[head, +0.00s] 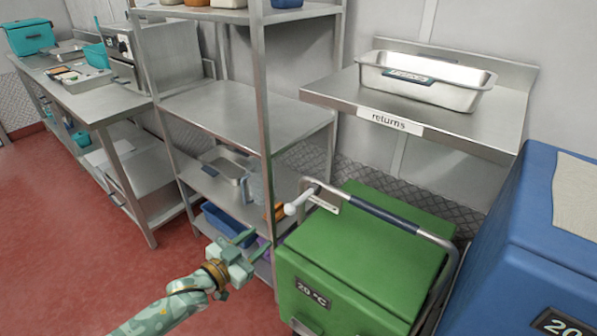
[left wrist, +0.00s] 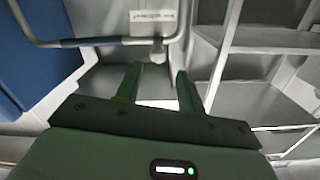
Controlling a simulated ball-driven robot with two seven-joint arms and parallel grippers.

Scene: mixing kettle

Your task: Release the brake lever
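The brake lever (head: 298,203) has a pale rounded grip and a flat metal plate. It sits at the left end of the push bar (head: 385,213) of a green box cart (head: 345,275). My left gripper (head: 254,244) is below and to the left of the lever, apart from it, with its fingers spread and nothing between them. In the left wrist view, the gripper (left wrist: 158,88) is open, and the lever's pale end (left wrist: 157,52) shows beyond the fingertips. My right gripper is in neither view.
A metal shelf rack (head: 262,110) stands close behind my left gripper, with a blue bin (head: 228,222) low on it. A blue box (head: 540,245) is right of the cart. A "returns" shelf (head: 450,122) holding a metal pan (head: 425,80) overhangs behind. Red floor at left is open.

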